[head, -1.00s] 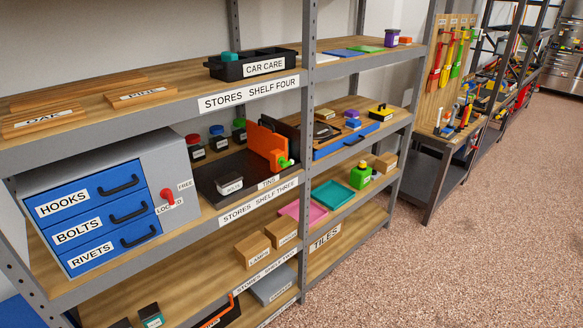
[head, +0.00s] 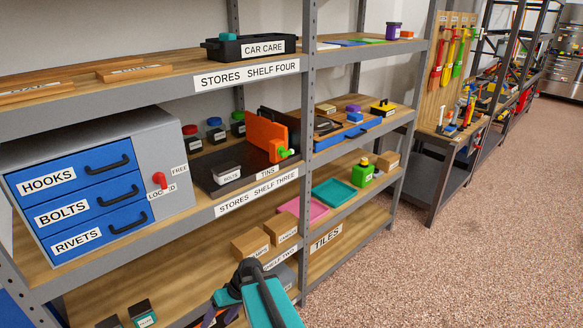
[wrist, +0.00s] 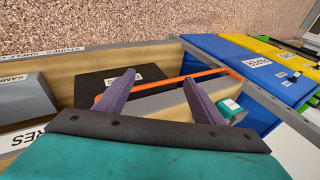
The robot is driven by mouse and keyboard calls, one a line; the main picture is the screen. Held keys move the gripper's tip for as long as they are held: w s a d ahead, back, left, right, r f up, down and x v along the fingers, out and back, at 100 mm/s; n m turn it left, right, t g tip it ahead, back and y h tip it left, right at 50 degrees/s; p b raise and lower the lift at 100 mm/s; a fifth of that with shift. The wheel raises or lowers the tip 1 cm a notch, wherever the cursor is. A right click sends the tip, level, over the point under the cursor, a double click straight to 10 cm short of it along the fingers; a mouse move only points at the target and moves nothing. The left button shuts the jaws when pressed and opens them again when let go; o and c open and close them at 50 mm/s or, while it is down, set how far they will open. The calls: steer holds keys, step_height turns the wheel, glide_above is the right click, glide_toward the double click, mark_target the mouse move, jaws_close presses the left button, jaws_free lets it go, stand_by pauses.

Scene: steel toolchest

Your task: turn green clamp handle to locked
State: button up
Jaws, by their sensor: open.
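A small green handle (head: 283,152) sits on the lower right of an upright orange panel (head: 262,136) on shelf three in the head view. It looks like the green clamp handle, but is too small to tell which way it is turned. My gripper (head: 221,317) is low in the head view, below and in front of that shelf, well apart from the handle. In the wrist view, my gripper (wrist: 160,78) has its two purple fingers spread with nothing held. The green handle does not show in the wrist view.
A grey post (head: 308,100) rises right of the panel. In the wrist view, an orange bar (wrist: 165,83) lies beyond the fingers. The floor (head: 480,210) right is clear.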

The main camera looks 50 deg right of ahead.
steer(key=w+d+r+t+b, duration=0.2)
steer(key=w+d+r, duration=0.15)
steer(key=d, duration=0.25)
steer(key=w+d+r+t+b, duration=0.1)
steer(key=w+d+r+t, duration=0.1)
steer(key=d+r, duration=0.35)
steer(key=n+t+h+b, duration=0.1)
steer(key=t+h+b, duration=0.6)
steer(key=t+b, duration=0.35)
glide_toward(288, 154)
steer(key=s, duration=0.5)
steer(key=shift+f+p, duration=0.15)
steer(key=shift+p, duration=0.2)
steer(key=shift+w, duration=0.15)
steer(key=w, duration=0.9)
steer(key=w+d, duration=0.1)
steer(key=w, duration=0.3)
steer(key=shift+w+p, duration=0.25)
steer(key=shift+p, duration=0.15)
